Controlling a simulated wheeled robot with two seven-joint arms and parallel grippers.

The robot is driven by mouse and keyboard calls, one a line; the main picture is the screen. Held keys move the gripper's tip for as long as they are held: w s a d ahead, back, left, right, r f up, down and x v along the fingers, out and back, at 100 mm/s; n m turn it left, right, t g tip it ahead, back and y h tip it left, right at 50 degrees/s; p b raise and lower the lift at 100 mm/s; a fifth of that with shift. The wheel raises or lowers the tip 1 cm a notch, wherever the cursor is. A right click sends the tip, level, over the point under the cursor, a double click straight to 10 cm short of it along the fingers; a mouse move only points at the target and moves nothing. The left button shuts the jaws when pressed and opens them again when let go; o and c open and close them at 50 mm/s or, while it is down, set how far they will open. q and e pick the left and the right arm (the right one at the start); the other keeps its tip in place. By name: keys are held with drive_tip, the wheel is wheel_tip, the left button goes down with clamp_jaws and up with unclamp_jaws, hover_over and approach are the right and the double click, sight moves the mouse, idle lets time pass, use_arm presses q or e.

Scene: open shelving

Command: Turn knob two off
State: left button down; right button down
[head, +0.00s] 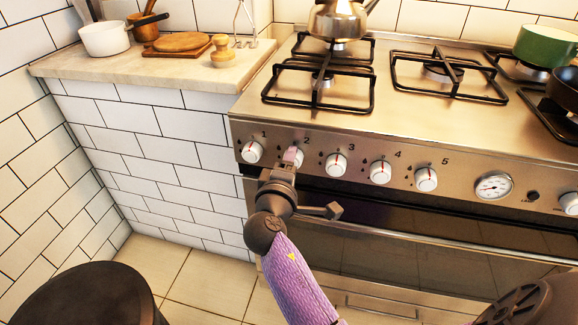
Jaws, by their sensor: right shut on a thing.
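Knob two (299,158) is a white round knob on the stove's steel front panel, just left of and below the printed 2. My right gripper (291,158) reaches up to it from below and is shut on it. The fingers cover part of the knob, so its pointer angle cannot be told. Knob one (252,152) is to the left and knob three (336,165) to the right, both uncovered. My left gripper is not in view.
Knob four (379,172), knob five (426,179) and a round dial (493,186) continue rightward. The oven handle bar (333,211) is close to my right wrist. A kettle (337,20), green pot (546,46) and dark pan (566,90) stand on the stove.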

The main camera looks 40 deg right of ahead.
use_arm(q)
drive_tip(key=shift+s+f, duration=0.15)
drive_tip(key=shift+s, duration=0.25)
use_arm(e)
drive_tip(key=shift+f+m, duration=0.1)
drive_tip(key=shift+m, duration=0.5)
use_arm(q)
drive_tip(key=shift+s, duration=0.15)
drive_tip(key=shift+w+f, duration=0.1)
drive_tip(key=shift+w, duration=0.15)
use_arm(e)
drive_tip(key=shift+c, duration=0.6)
unclamp_jaws()
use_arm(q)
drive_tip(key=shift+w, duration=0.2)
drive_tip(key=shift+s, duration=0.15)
